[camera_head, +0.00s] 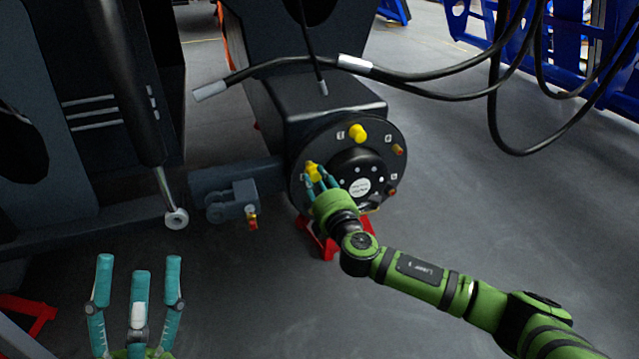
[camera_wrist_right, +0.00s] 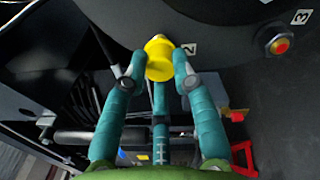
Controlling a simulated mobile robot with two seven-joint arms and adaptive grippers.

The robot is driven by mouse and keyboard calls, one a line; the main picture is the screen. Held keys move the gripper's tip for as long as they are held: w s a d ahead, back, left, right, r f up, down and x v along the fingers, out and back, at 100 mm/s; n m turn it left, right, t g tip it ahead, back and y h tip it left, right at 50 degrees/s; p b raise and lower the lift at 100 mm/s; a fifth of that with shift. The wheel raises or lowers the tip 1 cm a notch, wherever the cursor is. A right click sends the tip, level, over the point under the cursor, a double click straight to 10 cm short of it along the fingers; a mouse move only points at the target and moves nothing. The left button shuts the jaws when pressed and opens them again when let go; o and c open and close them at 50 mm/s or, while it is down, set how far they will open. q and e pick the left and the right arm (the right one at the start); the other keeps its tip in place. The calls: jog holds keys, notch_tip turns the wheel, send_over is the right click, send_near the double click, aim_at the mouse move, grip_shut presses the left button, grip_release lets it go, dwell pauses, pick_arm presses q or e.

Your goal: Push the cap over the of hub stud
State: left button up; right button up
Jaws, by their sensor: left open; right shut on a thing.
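The black round hub (camera_head: 300,150) faces me, with studs around its rim. My right gripper (camera_head: 316,176) is shut on a yellow cap (camera_head: 312,170) at the hub's left side. In the right wrist view the fingers grip the yellow cap (camera_wrist_right: 159,60) right in front of the hub face, beside the label 2. The stud behind it is hidden; I cannot tell whether the cap is around it. Another yellow cap (camera_head: 357,133) sits at the hub's top. Two orange studs (camera_head: 398,150) (camera_head: 391,191) show bare on the right. My left gripper (camera_head: 139,268) is open and empty at lower left.
A red stand (camera_head: 328,247) is under the hub. A grey bracket (camera_head: 232,203) and a hanging cylinder rod (camera_head: 175,215) are left of it. Black hoses (camera_head: 430,76) hang above and right. The floor at right is clear.

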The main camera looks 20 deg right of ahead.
jog(key=shift+w, duration=1)
jog(key=shift+w, duration=0.2)
jog(key=o, duration=0.9)
jog(key=shift+o, duration=0.2)
jog(key=shift+s, duration=0.5)
jog(key=shift+s+d+p, duration=0.1)
jog(key=shift+s+p, duration=0.75)
jog(key=shift+s, duration=1.2)
